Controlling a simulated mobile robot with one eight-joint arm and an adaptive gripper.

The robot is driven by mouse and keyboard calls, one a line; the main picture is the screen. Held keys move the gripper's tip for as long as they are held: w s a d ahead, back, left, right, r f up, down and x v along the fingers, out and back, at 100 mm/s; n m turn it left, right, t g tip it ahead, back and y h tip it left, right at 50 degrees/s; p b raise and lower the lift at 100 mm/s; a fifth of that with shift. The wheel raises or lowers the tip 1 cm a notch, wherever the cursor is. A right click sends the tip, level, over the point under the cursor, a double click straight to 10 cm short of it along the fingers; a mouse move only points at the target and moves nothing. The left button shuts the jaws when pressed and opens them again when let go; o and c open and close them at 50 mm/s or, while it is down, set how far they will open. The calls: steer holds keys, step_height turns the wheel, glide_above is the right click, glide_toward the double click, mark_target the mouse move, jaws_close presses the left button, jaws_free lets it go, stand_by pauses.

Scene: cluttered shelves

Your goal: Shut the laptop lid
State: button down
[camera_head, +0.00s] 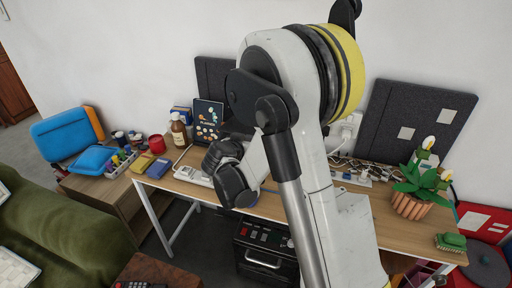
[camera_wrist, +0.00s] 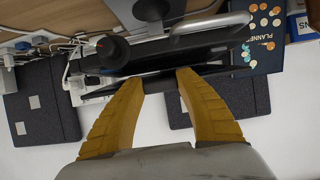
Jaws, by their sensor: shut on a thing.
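The laptop (camera_wrist: 190,45) shows in the wrist view as thin dark slabs seen nearly edge-on, running across the upper middle. My gripper (camera_wrist: 160,80) has its two yellow fingers at the dark edge nearest the camera, apart from each other with that edge between the tips. It appears to be the lid's edge, and the grip is on it. The keyboard and the lid's angle cannot be made out. In the head view my arm covers the laptop and the fingers.
A planner (camera_head: 208,120) stands beside a brown bottle (camera_head: 179,130) on the desk's left. Cables and plugs (camera_head: 350,165) lie along the wall. A potted plant (camera_head: 415,190) stands at the right. Dark panels (camera_head: 418,120) lean on the wall. A black rounded object (camera_wrist: 113,50) is near the laptop.

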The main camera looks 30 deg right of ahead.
steer(key=shift+f+t+h+b, duration=0.3)
steer(key=shift+f+b, duration=0.05)
steer(key=shift+f, duration=0.2)
steer(key=c, duration=0.8)
jaws_free()
steer(key=shift+a, duration=0.1)
steer(key=v, duration=1.2)
